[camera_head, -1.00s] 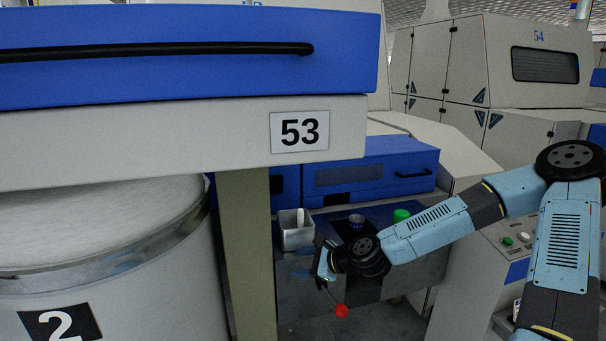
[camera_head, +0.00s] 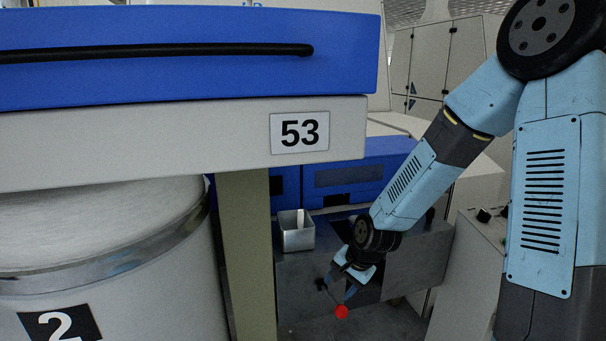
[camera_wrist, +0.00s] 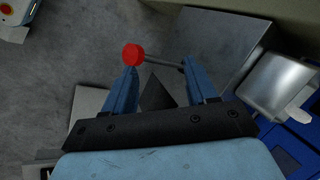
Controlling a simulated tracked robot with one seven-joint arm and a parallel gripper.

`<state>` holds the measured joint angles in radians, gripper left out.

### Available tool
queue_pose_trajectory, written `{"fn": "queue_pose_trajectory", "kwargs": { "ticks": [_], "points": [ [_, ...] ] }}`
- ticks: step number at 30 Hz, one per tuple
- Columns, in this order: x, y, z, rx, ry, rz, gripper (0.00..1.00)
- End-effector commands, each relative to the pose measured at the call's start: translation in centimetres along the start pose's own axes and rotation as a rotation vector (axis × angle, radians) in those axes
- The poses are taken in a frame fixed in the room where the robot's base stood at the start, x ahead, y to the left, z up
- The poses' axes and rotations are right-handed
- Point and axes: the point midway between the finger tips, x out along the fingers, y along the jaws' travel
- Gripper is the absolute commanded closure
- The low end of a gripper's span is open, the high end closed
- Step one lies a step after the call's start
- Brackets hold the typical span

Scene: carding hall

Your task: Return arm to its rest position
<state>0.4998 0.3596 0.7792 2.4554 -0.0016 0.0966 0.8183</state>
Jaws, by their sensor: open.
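My gripper (camera_head: 341,291) hangs low in the middle of the head view, fingers pointing down, beyond the grey post. In the wrist view my gripper (camera_wrist: 158,67) is open, with no object gripped between its fingers. A red knob (camera_head: 341,312) on a dark rod shows just below the fingertips. In the wrist view the red knob (camera_wrist: 133,55) appears by the left fingertip, and its rod runs across toward the right fingertip. I cannot tell whether they touch. My arm is bent, with its links filling the right of the head view.
A metal bin (camera_head: 297,237) with a white item stands left of my arm; the bin (camera_wrist: 278,88) is right of my fingers in the wrist view. The grey post (camera_head: 246,255), drum marked 2 (camera_head: 130,285) and machine panel 53 (camera_head: 180,140) crowd the left.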

Motion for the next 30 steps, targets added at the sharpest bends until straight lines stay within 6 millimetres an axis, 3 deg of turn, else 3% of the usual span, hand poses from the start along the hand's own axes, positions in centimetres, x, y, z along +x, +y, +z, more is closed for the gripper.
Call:
{"fn": "queue_pose_trajectory", "kwargs": {
  "ticks": [16, 30],
  "points": [
    [-12.0, 2.5, -1.3, -0.307, 0.174, 0.212, 0.43],
    [-23.8, 4.6, 1.3, -0.490, 0.269, 0.288, 0.43]
  ]
}}
